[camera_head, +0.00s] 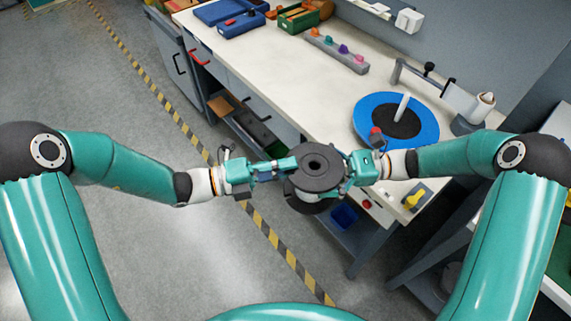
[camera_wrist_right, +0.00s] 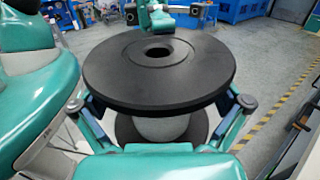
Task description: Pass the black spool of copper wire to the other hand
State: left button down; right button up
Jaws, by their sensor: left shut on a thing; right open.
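The black spool (camera_head: 319,168) hangs in the air between my two arms, in front of the bench. It has two dark round flanges and a pale grey core; no copper colour shows. My left gripper (camera_head: 286,166) is shut on the spool from the left; its grip is partly hidden. It also shows behind the spool in the right wrist view (camera_wrist_right: 156,18). My right gripper (camera_head: 346,170) is open at the spool's right side. In the right wrist view its fingers spread on both sides of the core (camera_wrist_right: 162,128), below the upper flange (camera_wrist_right: 160,85); the fingertips are hidden.
The white bench (camera_head: 290,75) stands behind the spool. On it are a blue disc with a black centre (camera_head: 428,118), a grey rack with coloured pegs (camera_head: 336,52), and blue (camera_head: 240,24) and green (camera_head: 318,8) trays. The floor at left is clear.

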jog(key=d, duration=0.9)
jog(key=s+a+f+n+h, duration=0.1)
jog(key=s+f+n+h, duration=0.3)
jog(key=f, duration=0.4)
jog(key=s+a+f+n+t+h, duration=0.1)
jog(key=s+a+f+n+h, duration=0.1)
jog(key=s+f+n+h, duration=0.3)
jog(key=s+a+f+n+t+h, duration=0.1)
jog(key=s+f+n+h, duration=0.4)
jog(key=f, duration=0.8)
jog(key=shift+s+a+f+n, duration=0.2)
jog(key=shift+s+n, duration=0.3)
jog(key=shift+s, duration=0.6)
